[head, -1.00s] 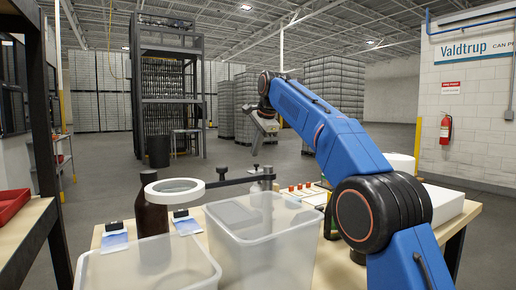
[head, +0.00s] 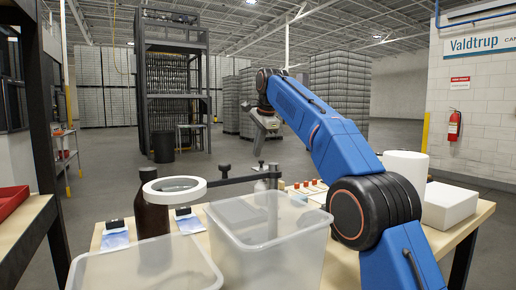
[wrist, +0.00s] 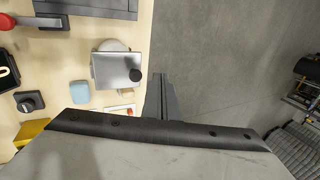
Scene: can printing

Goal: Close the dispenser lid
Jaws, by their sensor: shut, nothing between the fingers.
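My gripper (wrist: 160,78) is shut and empty, and its grey fingers reach past the table edge over the floor in the wrist view. In the head view my gripper (head: 258,152) hangs beyond the far side of the table, pointing down. A silvery box-like piece with a flat plate and a black knob (wrist: 117,69) sits at the table edge, to the left of my fingers and apart from them. It may be the dispenser with its lid, but I cannot tell for sure. A round pale piece shows partly behind it.
Two translucent tubs (head: 268,228) fill the table's near side. A brown bottle (head: 151,219), ring lamp (head: 175,190), white cylinder (head: 408,172) and white block (head: 450,205) stand around. A blue pad (wrist: 80,92) and black device (wrist: 28,101) lie left of the silvery piece.

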